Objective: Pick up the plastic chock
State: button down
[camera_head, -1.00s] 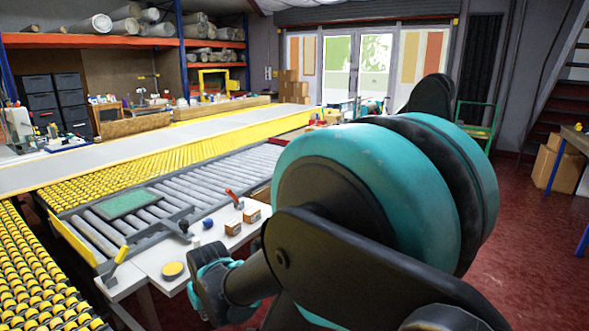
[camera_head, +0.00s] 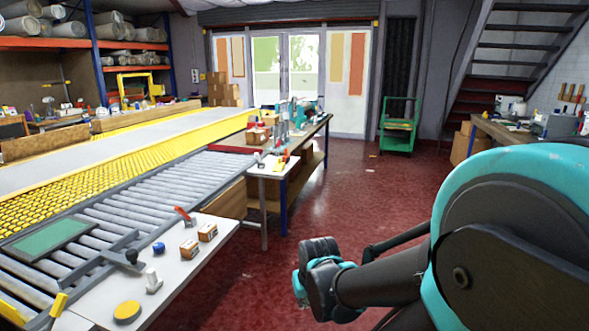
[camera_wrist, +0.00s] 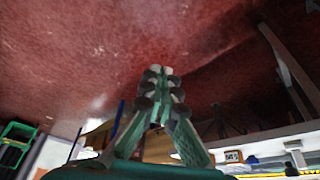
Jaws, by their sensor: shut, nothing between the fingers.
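My gripper (camera_wrist: 160,84) is shut and empty in the wrist view, its fingertips together over the red floor. In the head view my wrist end is out over open floor, right of the white side table (camera_head: 85,300); the fingers cannot be made out there. I see no clearly labelled plastic chock. My gripper is apart from both.
A workbench (camera_head: 313,130) stands farther back. Red floor is clear in the middle.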

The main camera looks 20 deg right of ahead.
aim_at(279, 167)
jog(key=z, duration=0.25)
jog(key=i+l, duration=0.15)
jog(key=i, duration=0.3)
jog(key=i+l+u, duration=0.1)
jog(key=i, duration=0.3)
jog(key=i+l+u, duration=0.1)
jog(key=i, duration=0.35)
jog(key=l, duration=0.1)
